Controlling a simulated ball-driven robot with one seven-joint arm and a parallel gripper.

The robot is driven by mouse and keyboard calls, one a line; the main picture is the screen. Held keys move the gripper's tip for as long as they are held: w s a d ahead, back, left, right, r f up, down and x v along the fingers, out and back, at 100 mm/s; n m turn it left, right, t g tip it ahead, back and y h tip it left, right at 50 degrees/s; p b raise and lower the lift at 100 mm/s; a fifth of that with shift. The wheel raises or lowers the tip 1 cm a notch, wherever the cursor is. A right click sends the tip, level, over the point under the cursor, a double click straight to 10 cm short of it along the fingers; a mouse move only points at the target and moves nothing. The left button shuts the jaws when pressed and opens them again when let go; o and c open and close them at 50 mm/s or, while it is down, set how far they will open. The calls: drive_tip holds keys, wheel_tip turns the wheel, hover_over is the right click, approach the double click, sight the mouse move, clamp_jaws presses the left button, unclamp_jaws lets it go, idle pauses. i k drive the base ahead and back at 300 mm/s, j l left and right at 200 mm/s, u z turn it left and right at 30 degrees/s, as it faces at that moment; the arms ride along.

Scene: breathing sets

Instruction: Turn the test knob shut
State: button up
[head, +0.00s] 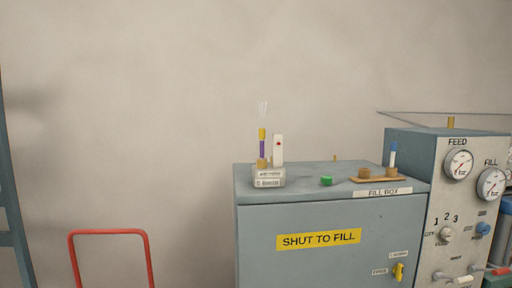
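I cannot tell for sure which part is the test knob; no label that I can read names it. A small tester stand (268,180) is on top of the grey-blue fill box (250,230), holding an upright tube (262,146) with purple and yellow bands. A small green knob-like piece (326,181) sits on the box top to its right. On the panel (436,200) at the right are a pale selector knob (445,234) marked 1, 2, 3 and a blue knob (482,230). My gripper is not in view.
The panel carries a FEED gauge (458,163), a FILL gauge (491,183) and low levers (443,276). A yellow latch (398,271) is on the box door. A wooden rack (380,179) stands on the box. A red tube frame (110,232) is at the lower left.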

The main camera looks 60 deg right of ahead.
sight(325, 180)
drive_tip(key=z, duration=1.35)
